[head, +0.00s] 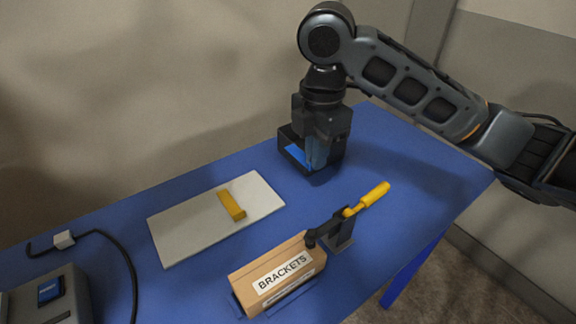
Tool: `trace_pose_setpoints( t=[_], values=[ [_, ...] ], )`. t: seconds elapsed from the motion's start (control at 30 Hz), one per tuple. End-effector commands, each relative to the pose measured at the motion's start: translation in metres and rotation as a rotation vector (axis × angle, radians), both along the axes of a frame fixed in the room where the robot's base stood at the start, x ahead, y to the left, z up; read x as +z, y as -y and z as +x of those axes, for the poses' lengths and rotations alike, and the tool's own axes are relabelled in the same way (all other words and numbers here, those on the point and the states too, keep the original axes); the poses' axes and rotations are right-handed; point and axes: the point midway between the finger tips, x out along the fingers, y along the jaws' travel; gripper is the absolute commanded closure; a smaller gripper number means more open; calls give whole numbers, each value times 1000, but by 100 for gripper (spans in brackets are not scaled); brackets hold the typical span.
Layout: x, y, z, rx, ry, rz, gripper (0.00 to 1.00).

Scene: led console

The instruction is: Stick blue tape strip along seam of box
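The cardboard box (278,273), labelled BRACKETS, lies near the front edge of the blue table. Its tan upper face is visible, but I cannot make out the seam clearly. Bright blue material (297,154), possibly the blue tape strip, shows inside a black open-topped holder (292,166) at the back of the table. My gripper (317,160) points down at this holder, at its right side, well behind the box. Its fingertips are dark and partly merge with the holder, so I cannot tell their opening or whether they touch the blue material.
A black clamp (337,229) with a yellow handle (374,194) stands against the box's right end. A white board (190,232) bearing a yellow block (231,205) lies left of centre. A grey console (62,300) and a black cable (125,262) occupy the left. The table right of the clamp is clear.

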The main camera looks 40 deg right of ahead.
Motion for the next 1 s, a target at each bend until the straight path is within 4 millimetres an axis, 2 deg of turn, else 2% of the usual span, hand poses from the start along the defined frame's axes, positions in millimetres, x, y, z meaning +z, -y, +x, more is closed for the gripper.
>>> trace_pose_setpoints(
  t=[0.1,0.23,0.8,1.0],
  values=[
    [8,12,-7,0,1,-1,100],
    [15,17,-11,0,0,0,100],
    [52,18,-12,1,0,0,100],
    [54,18,-12,1,0,1,100]
  ],
)
